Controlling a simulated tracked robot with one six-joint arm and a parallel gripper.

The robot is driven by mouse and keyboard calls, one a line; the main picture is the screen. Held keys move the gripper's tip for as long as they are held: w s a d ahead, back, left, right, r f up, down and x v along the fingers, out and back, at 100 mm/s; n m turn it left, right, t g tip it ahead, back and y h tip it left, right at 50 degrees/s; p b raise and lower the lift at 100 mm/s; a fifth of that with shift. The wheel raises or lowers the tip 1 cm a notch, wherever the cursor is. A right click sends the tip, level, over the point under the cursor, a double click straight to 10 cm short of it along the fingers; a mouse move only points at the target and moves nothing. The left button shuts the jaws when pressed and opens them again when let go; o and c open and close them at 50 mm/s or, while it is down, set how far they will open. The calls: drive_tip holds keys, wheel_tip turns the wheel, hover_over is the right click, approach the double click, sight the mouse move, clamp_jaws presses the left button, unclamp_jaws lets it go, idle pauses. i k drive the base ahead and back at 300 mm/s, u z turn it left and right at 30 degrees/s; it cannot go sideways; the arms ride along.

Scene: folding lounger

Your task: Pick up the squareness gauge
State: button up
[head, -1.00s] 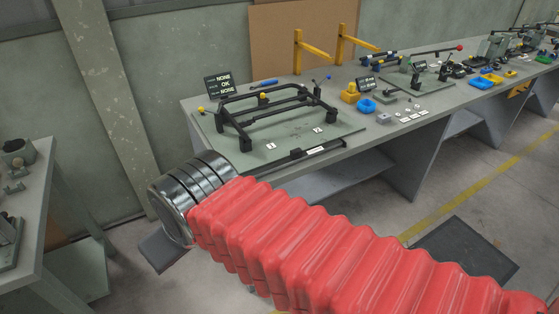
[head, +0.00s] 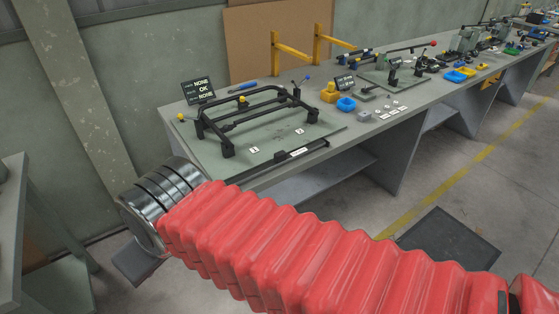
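A long dark bar with a white label (head: 285,160) lies along the front edge of the green-grey fixture plate (head: 220,165) on the workbench. It may be the squareness gauge, but I cannot tell for certain at this size. A black tubular frame (head: 258,112) stands on the plate behind it. My arm, in a red bellows sleeve with a metal collar at its left end, crosses the foreground below the bench. My gripper is not in view.
A small display (head: 199,90) reads NONE, OK, NONE. Blue ring (head: 346,104), yellow block (head: 328,93) and small grey parts sit right of the plate. Yellow brackets (head: 317,50) stand behind. Another bench (head: 12,215) is at left. A dark mat (head: 449,238) lies on open floor.

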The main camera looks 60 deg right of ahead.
sight(281, 158)
drive_tip(key=i, duration=0.9)
drive_tip(key=u, duration=0.05)
